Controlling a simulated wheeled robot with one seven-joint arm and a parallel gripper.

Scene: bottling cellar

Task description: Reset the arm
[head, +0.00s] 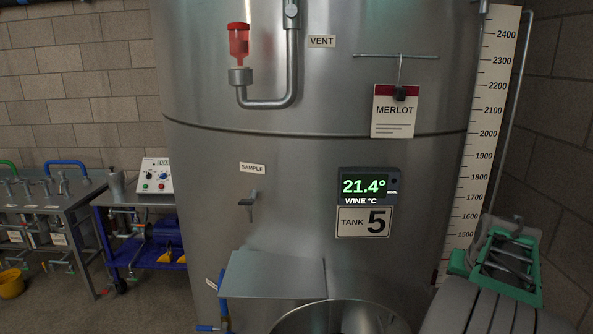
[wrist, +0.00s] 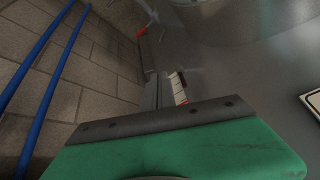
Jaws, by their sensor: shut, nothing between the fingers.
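The fingers are together and hold nothing. In the head view my folded arm (head: 502,262), green and grey, fills the lower right corner, in front of the tank and the level scale. The fingertips cannot be made out clearly there.
A large steel tank (head: 215,205) fills the middle, with a display (head: 368,186), a MERLOT card (head: 394,115), a sample tap (head: 249,203) and a red-topped vent (head: 239,42). A level scale (head: 490,110) stands right. Benches with a control box (head: 157,176) stand left.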

